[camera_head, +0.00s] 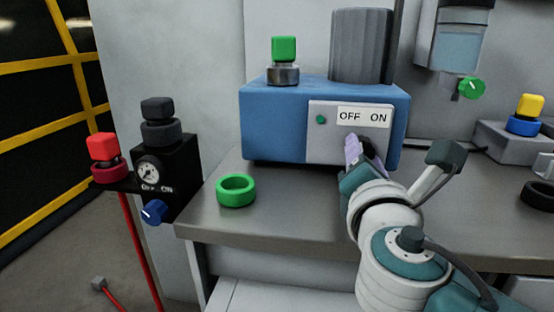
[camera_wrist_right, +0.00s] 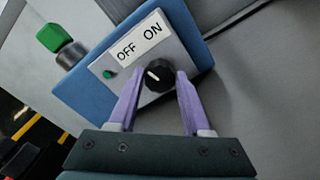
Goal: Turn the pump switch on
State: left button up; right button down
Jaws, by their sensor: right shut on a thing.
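The blue pump box (camera_head: 270,125) stands on the grey bench. Its pale front panel (camera_head: 322,145) has an OFF/ON label (camera_head: 364,116) and a small green lamp (camera_head: 321,119). The black round switch knob (camera_wrist_right: 159,77) sits below the label, between the purple fingers of my right gripper (camera_wrist_right: 157,88). The gripper is shut on it. The white mark on the knob points up and left, towards OFF, in the wrist view. In the head view, my right gripper (camera_head: 358,149) mostly hides the knob. My left gripper is not in view.
A green ring (camera_head: 236,190) lies on the bench left of my right arm. A black regulator (camera_head: 168,170) with a gauge and blue knob stands at the left, beside a red button (camera_head: 103,147). A grey motor cylinder (camera_head: 361,45) tops the box.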

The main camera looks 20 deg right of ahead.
jog(key=m+b, duration=0.1)
jog(key=m, duration=0.1)
jog(key=m+b, duration=0.1)
jog(key=shift+f+m, duration=0.2)
jog(key=shift+m, duration=0.2)
jog(key=m+b, duration=0.2)
jog(key=m, duration=0.1)
jog(key=shift+m, duration=0.3)
jog(key=m+b, duration=0.2)
jog(key=m, duration=0.1)
jog(key=shift+m, duration=0.3)
jog(key=shift+m+b, duration=0.5)
jog(key=shift+r, duration=0.1)
jog(key=shift+c, duration=1.7)
grip_release()
